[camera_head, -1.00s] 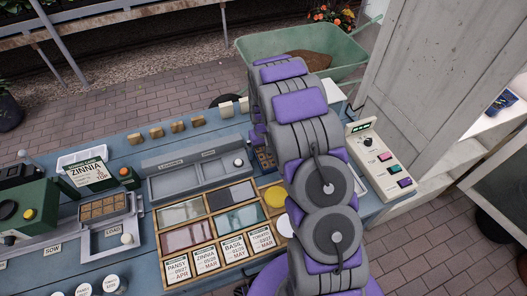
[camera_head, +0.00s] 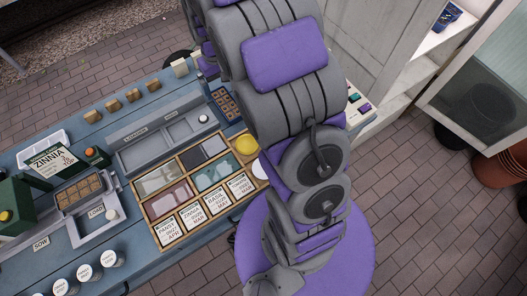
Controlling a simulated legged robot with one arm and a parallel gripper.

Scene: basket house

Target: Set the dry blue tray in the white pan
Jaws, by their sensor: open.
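A blue tray with brown cells (camera_head: 227,104) lies on the bench beside the grey trough, just left of my arm. I cannot tell from its colour whether it is dry. A white shallow pan (camera_head: 30,148) is at the bench's far left, partly hidden by the green ZINNIA card. My gripper is out of view.
White-topped jars (camera_head: 85,272) stand in front. A white cabinet (camera_head: 390,50) is at right; brick floor (camera_head: 420,210) there is open.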

